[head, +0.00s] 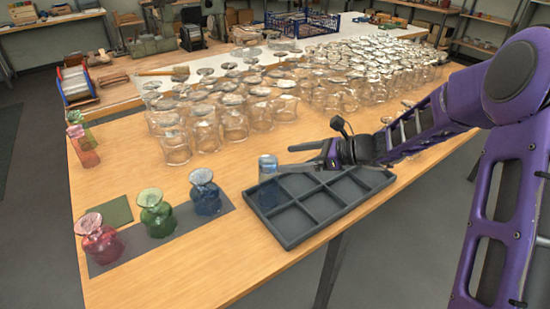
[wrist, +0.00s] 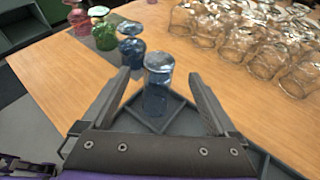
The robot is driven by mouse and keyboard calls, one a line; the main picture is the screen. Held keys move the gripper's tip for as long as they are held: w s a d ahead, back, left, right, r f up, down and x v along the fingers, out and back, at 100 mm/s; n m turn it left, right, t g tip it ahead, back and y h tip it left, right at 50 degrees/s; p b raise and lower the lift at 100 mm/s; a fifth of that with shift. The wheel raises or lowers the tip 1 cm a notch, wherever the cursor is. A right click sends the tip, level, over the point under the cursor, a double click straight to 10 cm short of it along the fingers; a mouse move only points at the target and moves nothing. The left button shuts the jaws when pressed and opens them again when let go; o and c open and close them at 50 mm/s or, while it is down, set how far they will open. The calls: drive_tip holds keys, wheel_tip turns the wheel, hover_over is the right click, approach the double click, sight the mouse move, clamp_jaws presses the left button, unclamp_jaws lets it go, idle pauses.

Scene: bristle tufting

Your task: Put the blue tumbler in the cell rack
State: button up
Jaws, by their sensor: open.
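The blue tumbler (head: 268,170) is a clear blue glass cylinder. It stands upright in the back-left corner cell of the grey cell rack (head: 290,239). In the wrist view the tumbler (wrist: 157,88) stands between the fingers, inside the rack's corner (wrist: 178,103). My gripper (head: 291,158) is open and reaches in from the right, low over the rack. In the wrist view its fingers (wrist: 160,75) lie on either side of the tumbler with gaps showing. The tumbler's base is partly hidden by the rack walls. The other rack cells look empty.
A blue jar (head: 205,192), a green jar (head: 155,212) and a red jar (head: 98,238) stand left of the rack on a dark mat (head: 180,236). Many clear glass jars (head: 234,120) crowd the table behind. The front table edge is close to the rack.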

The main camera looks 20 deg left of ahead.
drive_tip(key=v, duration=0.4)
drive_tip(key=shift+d, duration=0.1)
drive_tip(key=shift+d, duration=0.1)
